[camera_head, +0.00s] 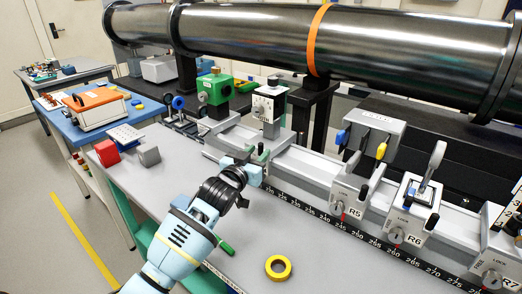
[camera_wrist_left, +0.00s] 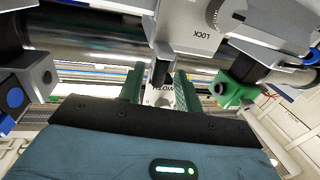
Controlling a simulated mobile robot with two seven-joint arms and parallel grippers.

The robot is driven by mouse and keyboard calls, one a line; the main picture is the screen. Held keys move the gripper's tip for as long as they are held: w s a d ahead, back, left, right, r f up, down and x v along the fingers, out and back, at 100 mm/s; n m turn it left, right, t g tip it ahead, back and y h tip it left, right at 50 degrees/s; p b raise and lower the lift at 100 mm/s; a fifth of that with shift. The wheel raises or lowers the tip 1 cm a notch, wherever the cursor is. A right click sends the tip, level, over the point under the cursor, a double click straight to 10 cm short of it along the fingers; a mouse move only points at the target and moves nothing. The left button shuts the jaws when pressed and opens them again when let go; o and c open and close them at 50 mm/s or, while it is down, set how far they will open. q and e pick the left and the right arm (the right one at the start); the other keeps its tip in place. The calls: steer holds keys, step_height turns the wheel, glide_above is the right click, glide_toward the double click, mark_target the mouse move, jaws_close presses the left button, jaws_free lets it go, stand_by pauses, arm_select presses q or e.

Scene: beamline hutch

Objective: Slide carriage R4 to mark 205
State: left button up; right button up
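My left gripper (camera_head: 260,156) reaches over the bench to the rail, at the carriage left of R5. A plate marked LOCK (camera_wrist_left: 188,38) is above. The black scale (camera_head: 335,219) runs along the rail's front; mark 205 is not legible. My right gripper is not in view.
Carriages R5 (camera_head: 348,201), R6 (camera_head: 406,222) and R7 (camera_head: 497,262) stand to the right on the rail. A green device (camera_head: 215,88) stands left. Yellow tape (camera_head: 278,267) and red (camera_head: 106,151) and grey (camera_head: 149,155) blocks lie on the bench. A large pipe (camera_head: 240,35) runs behind.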

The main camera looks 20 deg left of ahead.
arm_select(q)
steer(key=shift+w+d, duration=0.2)
steer(key=shift+w, duration=1.1)
steer(key=shift+c, duration=0.4)
jaws_close()
